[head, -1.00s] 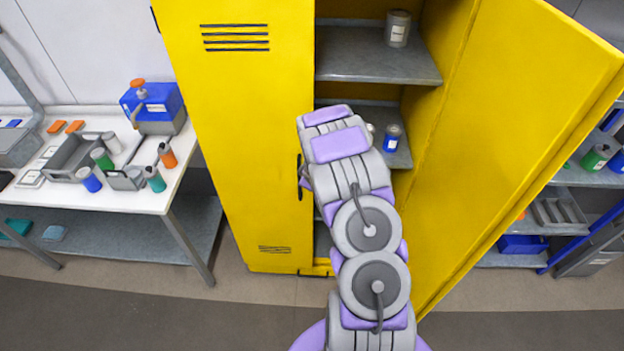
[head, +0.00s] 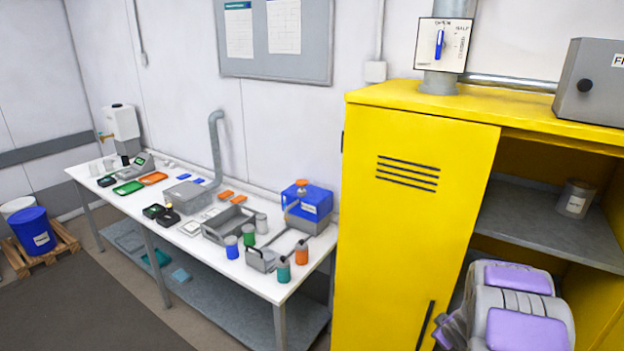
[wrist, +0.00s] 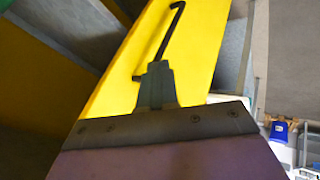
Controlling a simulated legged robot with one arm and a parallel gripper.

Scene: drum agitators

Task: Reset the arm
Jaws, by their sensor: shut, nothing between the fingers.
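My gripper (wrist: 156,72) shows in the wrist view with its dark fingers together and nothing between them. Beyond its tips is a yellow cabinet door with a black bar handle (wrist: 165,40). The handle's lower end lies just left of the fingers in the picture; I cannot tell how close they are. In the head view my arm (head: 515,315) is folded at the lower right, in front of the open part of the yellow cabinet (head: 405,200). The gripper itself is hidden there.
The cabinet's left door is shut, and a grey can (head: 576,199) stands on its upper shelf. A white table (head: 210,240) with bottles, trays and a blue container (head: 307,203) stands to the left. A blue drum (head: 33,230) sits on a pallet. Floor before the table is clear.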

